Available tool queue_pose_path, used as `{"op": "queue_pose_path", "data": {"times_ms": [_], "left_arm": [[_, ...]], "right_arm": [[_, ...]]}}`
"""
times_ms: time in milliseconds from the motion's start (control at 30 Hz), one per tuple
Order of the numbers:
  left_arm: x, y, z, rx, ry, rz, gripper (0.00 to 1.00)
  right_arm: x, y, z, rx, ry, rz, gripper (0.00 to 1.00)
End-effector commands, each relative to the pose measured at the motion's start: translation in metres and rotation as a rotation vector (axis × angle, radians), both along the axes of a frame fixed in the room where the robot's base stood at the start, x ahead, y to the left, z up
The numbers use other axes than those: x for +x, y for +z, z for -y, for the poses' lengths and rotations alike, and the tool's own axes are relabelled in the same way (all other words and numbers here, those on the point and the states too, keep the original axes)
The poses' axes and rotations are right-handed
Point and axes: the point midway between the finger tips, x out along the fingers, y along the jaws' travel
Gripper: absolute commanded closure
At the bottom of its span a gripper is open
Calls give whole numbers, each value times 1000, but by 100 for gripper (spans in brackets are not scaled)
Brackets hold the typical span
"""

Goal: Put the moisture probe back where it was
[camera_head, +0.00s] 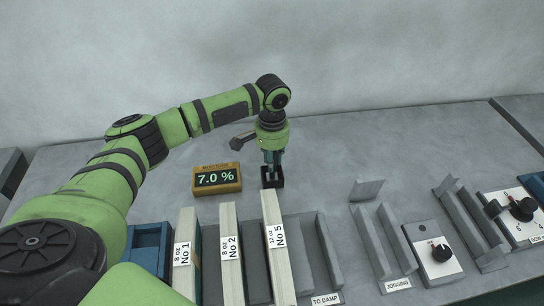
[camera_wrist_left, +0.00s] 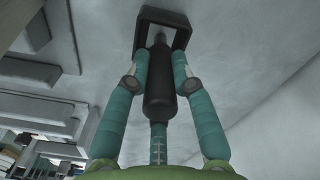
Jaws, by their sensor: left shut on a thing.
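The moisture probe (camera_wrist_left: 160,95) is a dark, bottle-shaped body with a narrower neck, seen in the left wrist view. My left gripper (camera_wrist_left: 160,62) is shut on it, with one teal finger on each side. The probe's narrow end points to a black square holder (camera_wrist_left: 184,36), which it overlaps in this view. I cannot tell how deep the probe sits in it. In the head view my left gripper (camera_head: 271,160) points down right over the black holder (camera_head: 273,183), and the fingers mostly hide the probe. My right gripper is not in view.
A yellow moisture display (camera_head: 217,190) reading 7.0 % stands just left of the holder. In front are upright boards labelled No 1 (camera_head: 184,250), No 2 (camera_head: 231,250) and No 5 (camera_head: 276,240), in grey racks. Knob boxes (camera_head: 434,255) stand at right. The back of the bench is clear.

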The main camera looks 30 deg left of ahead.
Motion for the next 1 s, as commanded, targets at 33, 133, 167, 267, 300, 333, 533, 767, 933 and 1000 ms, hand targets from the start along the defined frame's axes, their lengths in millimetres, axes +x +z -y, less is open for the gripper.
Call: {"op": "queue_pose_path", "data": {"times_ms": [33,133,167,267,300,333,533,767,933,1000], "left_arm": [[0,0,0,0,0,1,100],[0,0,0,0,0,1,100],[0,0,0,0,0,1,100],[0,-1,0,0,0,0,100],[0,-3,0,0,1,-1,100],[0,-3,0,1,1,-1,68],[0,-3,0,1,1,-1,52],[0,0,0,1,0,1,52],[1,21,0,0,0,4,52],[2,36,0,-1,2,5,52]], "right_arm": [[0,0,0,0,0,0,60],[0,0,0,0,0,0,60],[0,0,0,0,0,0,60],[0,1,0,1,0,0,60],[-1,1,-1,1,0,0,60],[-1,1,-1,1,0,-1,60],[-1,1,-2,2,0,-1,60],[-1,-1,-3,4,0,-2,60],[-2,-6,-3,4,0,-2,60],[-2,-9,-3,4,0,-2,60]]}}
